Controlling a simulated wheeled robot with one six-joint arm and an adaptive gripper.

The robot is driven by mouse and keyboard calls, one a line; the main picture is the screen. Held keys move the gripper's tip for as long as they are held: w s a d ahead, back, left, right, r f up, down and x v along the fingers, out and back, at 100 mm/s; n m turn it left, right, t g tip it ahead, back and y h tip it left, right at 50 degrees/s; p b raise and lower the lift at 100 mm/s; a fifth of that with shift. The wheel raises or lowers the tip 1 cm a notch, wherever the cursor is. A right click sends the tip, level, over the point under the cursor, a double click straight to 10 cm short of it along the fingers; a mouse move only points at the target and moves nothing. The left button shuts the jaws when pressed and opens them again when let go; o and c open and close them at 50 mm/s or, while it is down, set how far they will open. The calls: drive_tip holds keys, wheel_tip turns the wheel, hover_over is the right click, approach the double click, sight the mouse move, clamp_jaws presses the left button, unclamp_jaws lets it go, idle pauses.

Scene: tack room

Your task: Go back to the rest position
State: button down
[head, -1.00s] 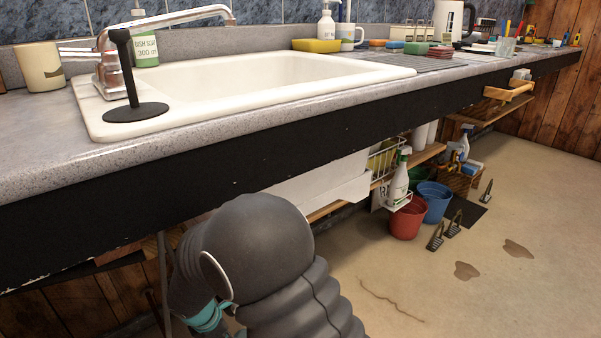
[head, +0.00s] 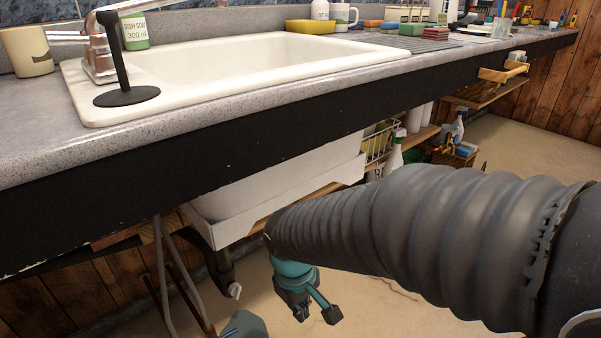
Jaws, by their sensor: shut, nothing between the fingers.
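My gripper (head: 308,301), dark with a teal wrist part above it, hangs low over the floor in front of the counter, below the white basin's underside. It is shut and holds nothing. My arm, in a ribbed dark grey sleeve, reaches in from the right edge and covers part of the floor and the things under the counter.
A grey counter (head: 40,135) with a black front edge runs above my gripper. It bears a white sink (head: 255,85), a black stand (head: 127,96), a mug (head: 28,52) and a soap bottle (head: 134,32). A spray bottle (head: 393,155) and pipes (head: 170,275) are below.

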drive_tip(key=s+d+r+m+t, duration=0.2)
drive_tip(key=s+d+r+m, duration=0.1)
drive_tip(key=d+r, duration=0.3)
drive_tip(key=s+d+r+m+t, duration=0.3)
drive_tip(key=s+d+r+m, duration=0.1)
drive_tip(key=d+r, duration=0.3)
drive_tip(key=d+m, duration=0.1)
drive_tip(key=d, duration=0.1)
drive_tip(key=shift+s+d+r+y+p, duration=0.3)
drive_tip(key=shift+d+y+p, duration=0.05)
drive_tip(key=shift+d+y, duration=0.05)
